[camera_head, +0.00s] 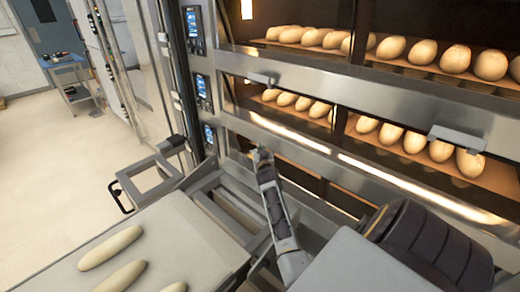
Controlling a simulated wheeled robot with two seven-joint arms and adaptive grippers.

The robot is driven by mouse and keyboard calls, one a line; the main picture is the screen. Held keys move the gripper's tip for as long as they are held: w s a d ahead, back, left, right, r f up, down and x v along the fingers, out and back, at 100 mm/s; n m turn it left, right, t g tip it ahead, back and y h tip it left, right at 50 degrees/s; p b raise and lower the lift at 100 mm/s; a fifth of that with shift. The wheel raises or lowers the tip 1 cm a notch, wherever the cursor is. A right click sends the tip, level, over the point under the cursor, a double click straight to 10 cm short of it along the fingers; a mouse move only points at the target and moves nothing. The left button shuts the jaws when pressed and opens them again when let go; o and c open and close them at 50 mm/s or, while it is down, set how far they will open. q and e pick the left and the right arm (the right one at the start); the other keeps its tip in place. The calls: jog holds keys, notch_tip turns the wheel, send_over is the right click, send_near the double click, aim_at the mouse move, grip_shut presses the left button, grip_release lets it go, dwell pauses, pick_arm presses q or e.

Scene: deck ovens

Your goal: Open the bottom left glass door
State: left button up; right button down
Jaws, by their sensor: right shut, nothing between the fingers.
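The bottom left glass door (315,187) is the dark pane low on the oven front, below a steel rail and partly hidden by my right arm. Whether it stands slightly ajar is unclear. My right gripper (260,156) is shut and empty in front of the upper left part of this door. It is small in view, and I cannot tell whether it touches the door or its handle. The door's handle cannot be made out. My left gripper is not in view.
Upper decks hold several loaves behind glass; one middle-deck handle (457,138) juts out at right. Control panels (203,90) line the oven's left side. A loader (180,250) with pale loaves stands at lower left. The floor (50,150) at left is clear.

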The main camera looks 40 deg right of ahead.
jog(key=p+v, duration=0.1)
jog(key=v, duration=0.2)
jog(key=p+v, duration=0.1)
jog(key=shift+s+a+r+p, duration=0.25)
jog(key=shift+r+p, duration=0.1)
jog(key=shift+r, duration=0.05)
dwell(1.5)
